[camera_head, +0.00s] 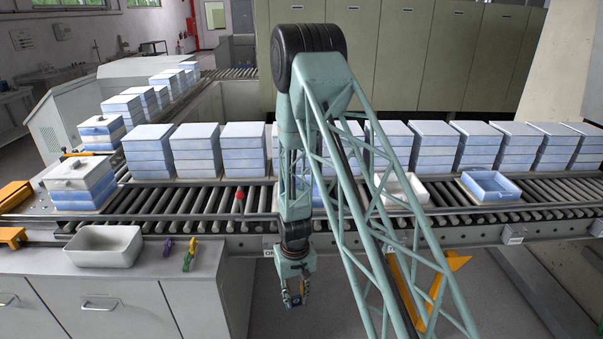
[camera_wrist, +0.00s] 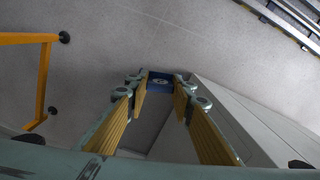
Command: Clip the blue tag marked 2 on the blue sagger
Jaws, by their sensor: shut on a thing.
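My gripper (camera_head: 292,296) hangs in front of the roller conveyor, over the floor to the right of the grey cabinet. In the wrist view my gripper (camera_wrist: 162,92) is shut on a small blue tag (camera_wrist: 161,81), held between the yellow-padded fingertips. A pale mark shows on the tag, too small to read. A blue open sagger (camera_head: 490,187) sits on the conveyor at the right, apart from my gripper. My arm stands between them in the head view. The tag is hard to make out in the head view.
A white open sagger (camera_head: 402,188) stands left of the blue one, partly behind my arm. Stacked saggers (camera_head: 197,151) line the conveyor's back. A yellow frame (camera_head: 425,285) stands below the conveyor.

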